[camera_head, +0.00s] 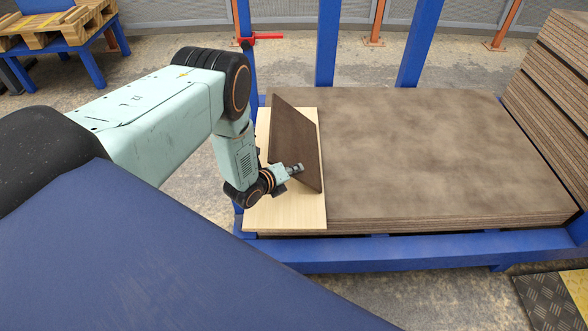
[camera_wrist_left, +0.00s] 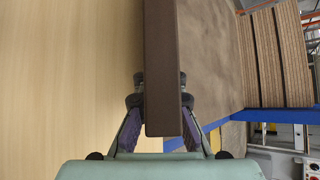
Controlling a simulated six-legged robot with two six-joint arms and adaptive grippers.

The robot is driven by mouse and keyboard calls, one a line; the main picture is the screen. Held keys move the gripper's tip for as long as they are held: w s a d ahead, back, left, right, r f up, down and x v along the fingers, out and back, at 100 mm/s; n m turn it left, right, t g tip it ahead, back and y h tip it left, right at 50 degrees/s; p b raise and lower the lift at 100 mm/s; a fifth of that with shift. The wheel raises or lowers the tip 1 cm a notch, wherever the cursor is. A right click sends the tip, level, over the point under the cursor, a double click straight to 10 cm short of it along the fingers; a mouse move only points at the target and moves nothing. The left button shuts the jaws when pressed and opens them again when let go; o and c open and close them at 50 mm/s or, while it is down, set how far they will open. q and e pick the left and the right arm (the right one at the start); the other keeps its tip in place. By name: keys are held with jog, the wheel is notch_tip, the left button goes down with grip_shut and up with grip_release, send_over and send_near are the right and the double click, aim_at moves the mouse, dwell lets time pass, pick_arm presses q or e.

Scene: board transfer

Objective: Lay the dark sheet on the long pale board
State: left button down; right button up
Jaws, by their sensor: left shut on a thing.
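The dark sheet (camera_head: 295,140) is a thin brown panel. My left gripper (camera_head: 293,169) is shut on its near edge and holds it tilted, standing steeply over the board. In the left wrist view the sheet (camera_wrist_left: 162,70) runs edge-on up the middle, between the fingers of the left gripper (camera_wrist_left: 162,100). The long pale board (camera_head: 285,212) lies flat at the left end of a brown stack; it fills the left of the wrist view (camera_wrist_left: 65,80). Whether the sheet's lower edge touches the board cannot be told. My right gripper is not in view.
A wide stack of brown boards (camera_head: 430,150) lies right of the pale board on a blue frame (camera_head: 400,254) with blue uprights (camera_head: 328,40). More boards (camera_head: 560,80) lean at the right. A pallet (camera_head: 50,30) stands at the back left.

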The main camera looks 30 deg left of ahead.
pick_arm(q)
jog(key=shift+w, duration=0.1)
jog(key=c, duration=1.4)
grip_release()
jog(key=shift+o, duration=0.4)
jog(key=shift+f, duration=0.1)
